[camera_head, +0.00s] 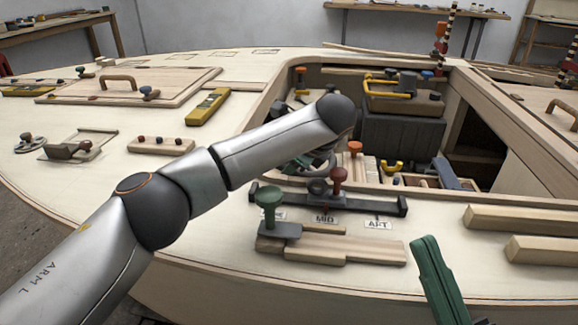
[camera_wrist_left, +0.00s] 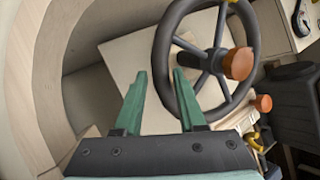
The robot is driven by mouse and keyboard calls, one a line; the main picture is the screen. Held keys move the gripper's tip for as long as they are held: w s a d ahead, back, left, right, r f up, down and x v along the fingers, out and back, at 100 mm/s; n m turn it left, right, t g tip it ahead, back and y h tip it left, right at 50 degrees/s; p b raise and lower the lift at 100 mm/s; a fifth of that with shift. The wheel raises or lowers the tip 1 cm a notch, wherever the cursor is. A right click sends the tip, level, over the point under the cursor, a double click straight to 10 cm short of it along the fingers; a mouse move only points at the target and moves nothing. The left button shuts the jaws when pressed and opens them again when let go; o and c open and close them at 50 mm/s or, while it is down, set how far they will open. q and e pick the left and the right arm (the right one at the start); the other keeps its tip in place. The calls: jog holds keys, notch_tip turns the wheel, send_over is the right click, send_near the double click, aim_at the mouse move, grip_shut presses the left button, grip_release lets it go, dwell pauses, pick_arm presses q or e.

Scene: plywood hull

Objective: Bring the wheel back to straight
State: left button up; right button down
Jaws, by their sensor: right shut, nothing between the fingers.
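The wheel (camera_wrist_left: 161,62) is a dark, spoked ring in the left wrist view, with an orange knob (camera_wrist_left: 237,63) in front of its spokes. A yellow mark (camera_wrist_left: 232,2) shows on its rim at the top edge. My left gripper (camera_wrist_left: 156,72) is open, with two green fingers. The left part of the rim appears between and behind the fingertips; I cannot tell whether they touch. In the head view my left arm hides most of this gripper (camera_head: 302,163), and I cannot make out the wheel clearly. My right gripper (camera_head: 422,243) is shut and empty at the lower right.
A sliding track (camera_head: 385,207) with MID and AFT labels lies before the cockpit opening. Wooden bars (camera_head: 520,220) lie at the right. A dark box (camera_head: 400,140) sits in the opening. The left deck holds a hatch and fittings.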

pick_arm(q)
jog(key=shift+r, duration=0.1)
jog(key=shift+s+d+r, duration=0.1)
jog(key=shift+r, duration=0.2)
jog(key=p+v, duration=0.2)
jog(key=v, duration=0.9)
jog(key=shift+s+d+r+p, duration=0.2)
jog(key=shift+p, duration=0.15)
